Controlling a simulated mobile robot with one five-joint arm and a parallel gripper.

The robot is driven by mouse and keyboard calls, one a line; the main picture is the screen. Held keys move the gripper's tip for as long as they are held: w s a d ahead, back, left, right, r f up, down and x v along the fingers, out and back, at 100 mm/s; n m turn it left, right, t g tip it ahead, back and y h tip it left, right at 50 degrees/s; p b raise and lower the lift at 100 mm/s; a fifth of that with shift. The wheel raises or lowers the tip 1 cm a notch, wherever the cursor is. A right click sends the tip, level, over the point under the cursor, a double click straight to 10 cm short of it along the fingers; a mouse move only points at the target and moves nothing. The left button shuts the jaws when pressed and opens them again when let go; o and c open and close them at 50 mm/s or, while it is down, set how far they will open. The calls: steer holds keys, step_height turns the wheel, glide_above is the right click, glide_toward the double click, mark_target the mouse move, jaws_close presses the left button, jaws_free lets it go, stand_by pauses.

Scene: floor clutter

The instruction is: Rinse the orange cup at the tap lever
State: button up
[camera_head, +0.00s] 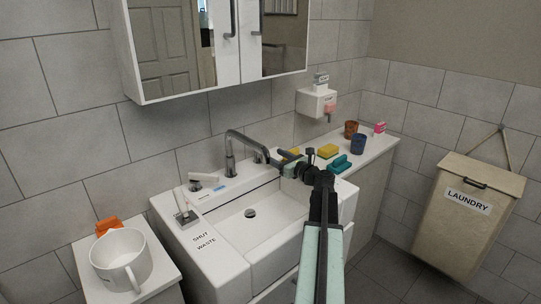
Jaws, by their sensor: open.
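A brownish-orange cup (351,129) stands on the white counter right of the basin, behind a dark blue cup (358,145). A chrome tap (232,150) rises at the back of the basin, its spout reaching right. A grey lever (203,181) sits left of it, near a small blue mark. A second lever (184,207) is on the basin's left deck, near the words SHUT and WASTE. My gripper (290,163) is open over the basin's right end, close to the spout's right side. It is apart from the cup, and I see nothing held; its fingertips are hard to make out.
The white basin (225,225) looks empty. A yellow sponge (328,151) and a teal object (340,164) lie near my gripper. A large white mug (121,262) and an orange item (107,226) are at lower left.

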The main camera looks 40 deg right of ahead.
mark_target(271, 153)
steer(key=w, duration=0.3)
steer(key=shift+w+d, duration=0.1)
steer(key=shift+d, duration=0.05)
jaws_close()
stand_by(0.3)
stand_by(0.3)
steer(key=shift+s+f, duration=0.1)
steer(key=shift+s, duration=0.25)
